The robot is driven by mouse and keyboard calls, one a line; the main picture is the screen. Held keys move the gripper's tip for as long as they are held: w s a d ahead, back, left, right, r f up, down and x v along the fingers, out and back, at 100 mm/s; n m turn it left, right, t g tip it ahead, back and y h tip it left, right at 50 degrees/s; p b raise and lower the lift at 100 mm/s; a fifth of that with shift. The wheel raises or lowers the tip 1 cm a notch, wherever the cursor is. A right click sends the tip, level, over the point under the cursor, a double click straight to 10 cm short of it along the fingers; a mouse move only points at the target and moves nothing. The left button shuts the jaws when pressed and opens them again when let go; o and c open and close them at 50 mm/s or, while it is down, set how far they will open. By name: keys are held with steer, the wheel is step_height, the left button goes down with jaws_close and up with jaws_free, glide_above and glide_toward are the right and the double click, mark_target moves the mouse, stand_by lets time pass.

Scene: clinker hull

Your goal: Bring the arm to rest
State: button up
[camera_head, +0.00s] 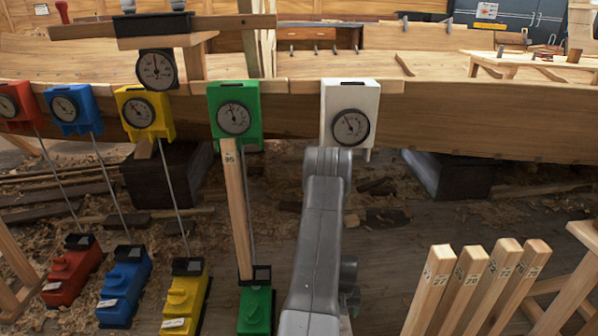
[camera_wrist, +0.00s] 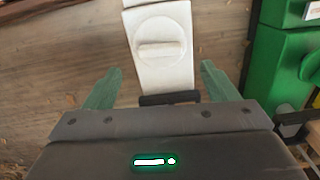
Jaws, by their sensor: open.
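My gripper (camera_wrist: 157,82) shows in the wrist view with its two greenish fingers spread apart. Nothing is held between them. A white unit (camera_wrist: 163,40) with a round raised knob lies just beyond the fingertips; I cannot tell whether a finger touches it. In the head view my grey arm (camera_head: 318,230) reaches from the bottom edge up to just below the white gauge box (camera_head: 350,92). My gripper is hidden there behind the arm.
Red, blue, yellow and green gauge boxes (camera_head: 234,105) hang along the hull plank (camera_head: 460,125). Rods run down to coloured floor units (camera_head: 185,295). A wooden stick (camera_head: 237,210) stands under the green box. Several numbered sticks (camera_head: 485,275) stand lower right. A green unit (camera_wrist: 280,65) is right in the wrist view.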

step_height(320, 180, down, 7)
steer(key=shift+r+b, duration=0.1)
steer(key=shift+b, duration=0.85)
steer(key=shift+r, duration=0.1)
